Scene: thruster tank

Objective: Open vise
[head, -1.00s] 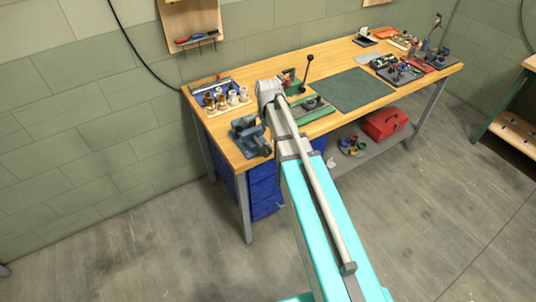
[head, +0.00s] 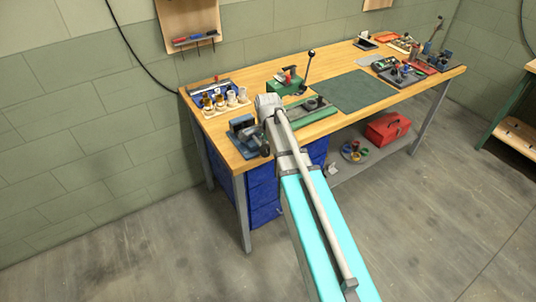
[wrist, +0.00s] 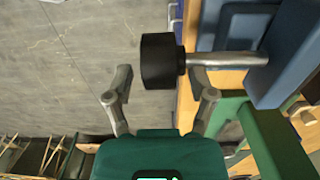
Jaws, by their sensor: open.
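The blue vise (head: 243,130) stands at the near left corner of the wooden workbench. In the wrist view its blue body (wrist: 290,50) fills the upper right. A silver handle bar (wrist: 228,60) runs left from it and ends in a black knob (wrist: 158,62). My gripper (wrist: 159,74) is open, with one finger to each side of the knob in the picture. I cannot tell whether the knob lies between the fingers or beyond them, and no contact shows. In the head view my gripper cannot be made out clearly beside the vise.
A tray of light cylinders (head: 225,100) stands behind the vise. A green lever press (head: 286,84) and a dark green mat (head: 350,90) lie to the right on the bench (head: 330,122). Blue drawers (head: 263,185) hang below. The floor in front is clear.

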